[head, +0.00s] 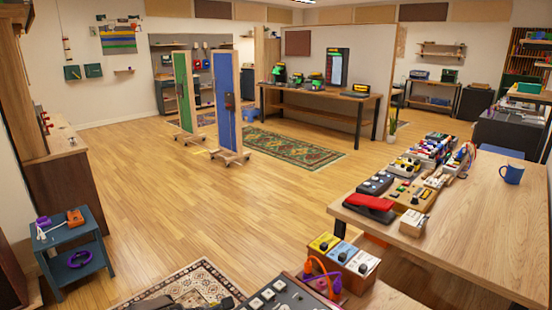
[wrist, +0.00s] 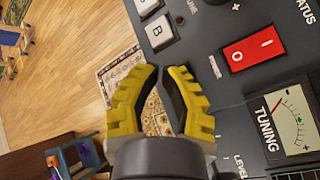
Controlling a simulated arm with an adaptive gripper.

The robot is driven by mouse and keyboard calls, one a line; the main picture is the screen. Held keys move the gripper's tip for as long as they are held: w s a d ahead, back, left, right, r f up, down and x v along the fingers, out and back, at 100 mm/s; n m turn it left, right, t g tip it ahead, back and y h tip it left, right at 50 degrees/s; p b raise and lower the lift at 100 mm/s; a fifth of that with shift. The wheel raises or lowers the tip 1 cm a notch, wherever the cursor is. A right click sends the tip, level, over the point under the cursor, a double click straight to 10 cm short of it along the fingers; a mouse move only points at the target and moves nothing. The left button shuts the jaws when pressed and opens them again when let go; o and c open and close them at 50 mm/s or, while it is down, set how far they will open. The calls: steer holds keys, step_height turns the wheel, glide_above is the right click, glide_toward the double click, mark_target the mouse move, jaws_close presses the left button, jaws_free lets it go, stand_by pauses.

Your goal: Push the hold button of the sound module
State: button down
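A dark panel with white keys, a red switch and a tuning meter, which looks like the sound module (wrist: 235,95), fills the right of the wrist view. It also shows at the bottom edge of the head view (head: 290,299), partly cut off. One white key (wrist: 157,31) is marked B, and another lies above it. No hold label is readable, so I cannot tell which is the hold button. My gripper (wrist: 160,67) has yellow fingers with dark pads, and its tips are nearly together with nothing between them. It is beside the panel's left side, apparently not touching it.
The red rocker switch (wrist: 252,51) and tuning meter (wrist: 290,113) lie right of my gripper. Small pedals (head: 342,252) and an orange cable stand beside the module in the head view. A wooden table (head: 470,215) carries several devices and a blue mug (head: 512,173). Open floor lies beyond.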

steer(key=shift+r, duration=0.2)
steer(key=shift+r, duration=3)
